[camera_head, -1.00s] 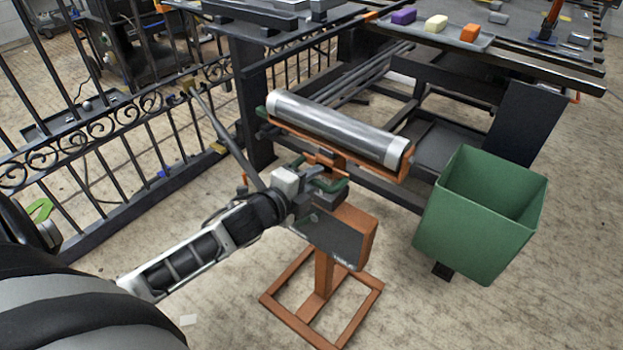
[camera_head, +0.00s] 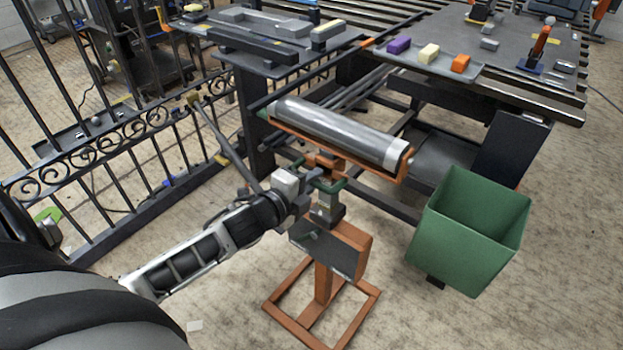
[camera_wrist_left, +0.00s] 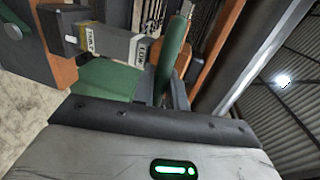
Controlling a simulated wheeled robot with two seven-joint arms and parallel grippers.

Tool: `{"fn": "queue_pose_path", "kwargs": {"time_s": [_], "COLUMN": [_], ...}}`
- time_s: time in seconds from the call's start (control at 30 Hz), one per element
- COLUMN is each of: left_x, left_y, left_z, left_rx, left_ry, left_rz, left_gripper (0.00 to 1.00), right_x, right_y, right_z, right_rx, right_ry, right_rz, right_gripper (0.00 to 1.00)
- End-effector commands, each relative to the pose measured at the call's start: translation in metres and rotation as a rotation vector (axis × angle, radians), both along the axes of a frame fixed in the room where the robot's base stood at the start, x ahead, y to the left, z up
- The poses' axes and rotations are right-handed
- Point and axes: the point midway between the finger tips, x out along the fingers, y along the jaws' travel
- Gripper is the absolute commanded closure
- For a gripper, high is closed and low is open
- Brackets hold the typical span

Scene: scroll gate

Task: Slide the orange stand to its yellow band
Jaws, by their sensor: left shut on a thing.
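The orange stand (camera_head: 322,283) stands on the floor with an orange base frame and an orange box with a dark face. A grey post (camera_head: 328,209) rises from the box to an orange cradle holding a silver roller (camera_head: 340,128). In the left wrist view the grey post (camera_wrist_left: 117,45) carries lettering and a yellowish mark (camera_wrist_left: 90,41); I cannot tell if this is the whole yellow band. My left gripper (camera_head: 318,184) is shut on the green handle (camera_head: 331,186) below the cradle. The handle also shows in the left wrist view (camera_wrist_left: 173,55). My right gripper is not in view.
A green bin (camera_head: 462,240) is right of the stand. A black railing (camera_head: 110,165) runs along the left. Behind is a dark workbench (camera_head: 520,62) with coloured blocks on a tray. Open floor lies in front of the stand.

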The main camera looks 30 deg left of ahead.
Motion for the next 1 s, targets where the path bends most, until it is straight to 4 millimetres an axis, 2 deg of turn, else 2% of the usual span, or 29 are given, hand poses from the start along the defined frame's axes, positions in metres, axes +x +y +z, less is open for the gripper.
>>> {"fn": "queue_pose_path", "kwargs": {"time_s": [0.2,0.23,0.27,0.3,0.67,0.77,1.0], "left_x": [0.001,0.001,0.001,0.001,-0.006,-0.019,-0.071], "left_y": [0.000,0.000,0.000,0.000,0.001,0.001,0.005], "left_z": [0.001,0.001,0.001,0.001,0.001,0.003,0.014], "left_rx": [-0.001,-0.001,-0.001,0.000,-0.001,-0.001,-0.001], "left_ry": [-0.005,-0.005,-0.005,-0.004,-0.001,0.002,0.003], "left_rz": [-0.001,-0.001,-0.001,0.000,0.000,0.000,0.000], "left_gripper": [1.00,0.77,0.69,0.68,0.68,0.68,0.68], "right_x": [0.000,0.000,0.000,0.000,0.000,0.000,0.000], "right_y": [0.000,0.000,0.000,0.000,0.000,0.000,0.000], "right_z": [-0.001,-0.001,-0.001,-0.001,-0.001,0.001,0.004], "right_rx": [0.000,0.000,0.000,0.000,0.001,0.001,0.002], "right_ry": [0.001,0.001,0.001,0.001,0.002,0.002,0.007], "right_rz": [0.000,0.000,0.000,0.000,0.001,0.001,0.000], "right_gripper": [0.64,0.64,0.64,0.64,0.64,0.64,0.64]}}
